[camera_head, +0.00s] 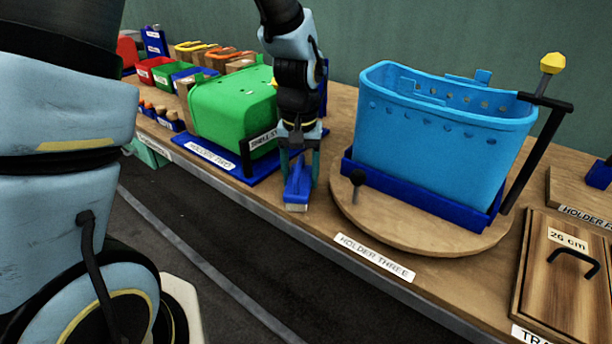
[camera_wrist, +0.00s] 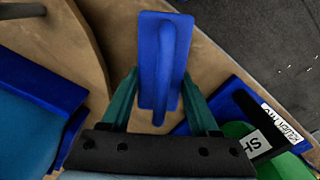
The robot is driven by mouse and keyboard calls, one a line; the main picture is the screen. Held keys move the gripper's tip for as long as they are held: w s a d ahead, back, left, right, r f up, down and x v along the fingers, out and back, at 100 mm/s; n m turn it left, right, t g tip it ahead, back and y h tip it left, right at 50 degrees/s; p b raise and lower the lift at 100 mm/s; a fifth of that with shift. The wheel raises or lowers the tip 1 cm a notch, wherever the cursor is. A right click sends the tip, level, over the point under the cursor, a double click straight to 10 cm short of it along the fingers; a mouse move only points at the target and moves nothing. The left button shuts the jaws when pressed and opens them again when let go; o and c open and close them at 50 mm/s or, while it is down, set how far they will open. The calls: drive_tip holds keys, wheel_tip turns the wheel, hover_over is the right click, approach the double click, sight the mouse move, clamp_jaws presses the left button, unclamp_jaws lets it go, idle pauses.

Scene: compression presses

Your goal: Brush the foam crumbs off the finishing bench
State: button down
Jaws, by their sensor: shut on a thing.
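My gripper (camera_head: 299,172) points down at the front edge of the wooden bench (camera_head: 338,222), between the green shell and the turntable. Its teal fingers are closed on a blue brush (camera_head: 297,190), with a pale strip along its lower edge. In the wrist view the brush (camera_wrist: 150,35) shows from above, its raised handle between the fingers (camera_wrist: 163,100). I cannot tell whether the brush touches the bench top. No foam crumbs can be made out at this size.
The green shell (camera_head: 232,105) sits in the blue holder two on the left. A light-blue tub (camera_head: 430,140) stands on a round wooden turntable (camera_head: 370,225) on the right, with a black lever (camera_head: 535,150). A wooden board (camera_head: 562,285) lies at the far right. Dark floor lies in front.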

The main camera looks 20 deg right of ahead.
drive_tip(key=shift+w+a+f, duration=0.1)
drive_tip(key=shift+w+a, duration=0.3)
drive_tip(key=shift+w, duration=0.35)
drive_tip(key=shift+w+a+f, duration=0.1)
drive_tip(key=shift+w+a, duration=0.3)
drive_tip(key=shift+w, duration=0.35)
drive_tip(key=shift+d, duration=0.1)
